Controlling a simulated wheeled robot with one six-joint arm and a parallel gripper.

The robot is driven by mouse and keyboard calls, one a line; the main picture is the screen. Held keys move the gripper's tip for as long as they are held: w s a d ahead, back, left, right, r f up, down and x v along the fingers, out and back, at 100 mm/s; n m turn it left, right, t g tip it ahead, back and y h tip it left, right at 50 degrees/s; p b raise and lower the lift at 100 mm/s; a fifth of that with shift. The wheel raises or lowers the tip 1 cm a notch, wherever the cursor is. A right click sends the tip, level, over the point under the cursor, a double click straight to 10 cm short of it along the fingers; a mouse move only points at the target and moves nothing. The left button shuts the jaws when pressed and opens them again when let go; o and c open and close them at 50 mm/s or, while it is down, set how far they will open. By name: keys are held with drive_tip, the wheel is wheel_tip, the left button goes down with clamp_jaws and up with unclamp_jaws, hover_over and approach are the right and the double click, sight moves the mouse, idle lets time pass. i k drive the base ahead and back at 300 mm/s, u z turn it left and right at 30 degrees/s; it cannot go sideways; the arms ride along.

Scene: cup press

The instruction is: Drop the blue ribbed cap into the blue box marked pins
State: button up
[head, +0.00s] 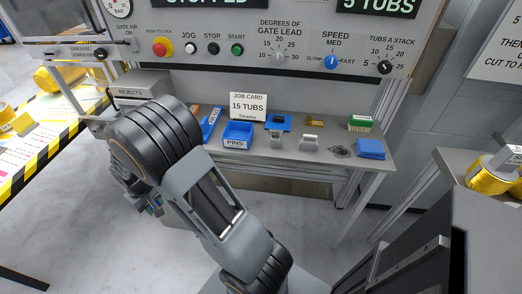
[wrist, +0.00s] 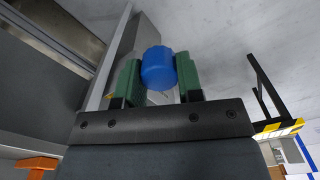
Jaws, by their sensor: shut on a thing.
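The blue cap (wrist: 158,68) is held between the two green-padded fingers of my gripper (wrist: 160,78) in the wrist view. Its sides touch both pads; its ribs are too small to make out. The blue box marked PINS (head: 237,135) stands on the grey bench in the head view, right of my arm. In the head view my arm covers the left foreground, and my gripper and the cap are mostly hidden behind it, low and left of the bench.
On the bench (head: 285,158) are a job card (head: 248,106), another blue bin (head: 211,124), a blue holder (head: 277,123), a green-and-white box (head: 360,124) and a blue stack (head: 370,149). The control panel (head: 280,45) rises behind. A REJECTS box (head: 134,91) is at left.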

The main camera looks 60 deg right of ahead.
sight(238, 135)
drive_tip(key=k, duration=0.75)
drive_tip(key=u, duration=0.95)
drive_tip(key=i, duration=0.8)
drive_tip(key=z, duration=2.7)
drive_tip(key=k, duration=0.5)
drive_tip(key=u, duration=1.25)
drive_tip(key=i, duration=0.65)
drive_tip(key=z, duration=0.75)
